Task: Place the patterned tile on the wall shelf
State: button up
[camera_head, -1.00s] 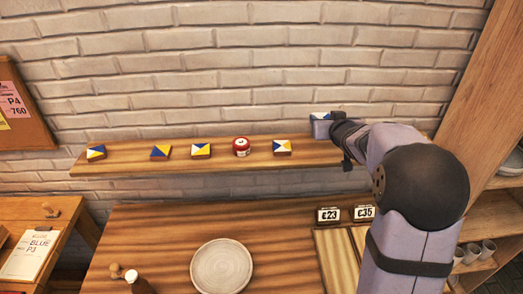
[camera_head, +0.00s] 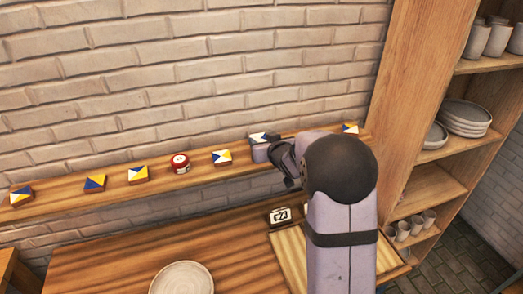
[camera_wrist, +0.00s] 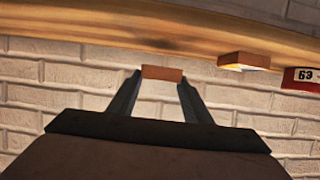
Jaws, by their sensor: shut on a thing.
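My gripper (camera_head: 268,151) is shut on a patterned tile (camera_head: 259,138) with blue, white and yellow on its face. The tile is at the wall shelf (camera_head: 110,206), by its back edge and the brick wall. I cannot tell whether it touches the shelf. In the wrist view, the tile's brown edge (camera_wrist: 161,74) shows between my two fingers, and the wall shelf (camera_wrist: 120,38) runs across the top of the picture. My arm hides part of the shelf to the right of the tile.
Another tile (camera_head: 350,128) sits at the right end. Below are a price sign (camera_head: 280,215) and a plate (camera_head: 182,278). A wooden rack (camera_head: 425,190) stands at right.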

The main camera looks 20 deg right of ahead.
jog(key=shift+f+p, duration=0.4)
jog(key=shift+f, duration=1.45)
jog(key=shift+f, duration=0.1)
jog(key=o, duration=1.1)
jog(key=shift+b+v, duration=1.5)
jog(key=shift+v, duration=4.55)
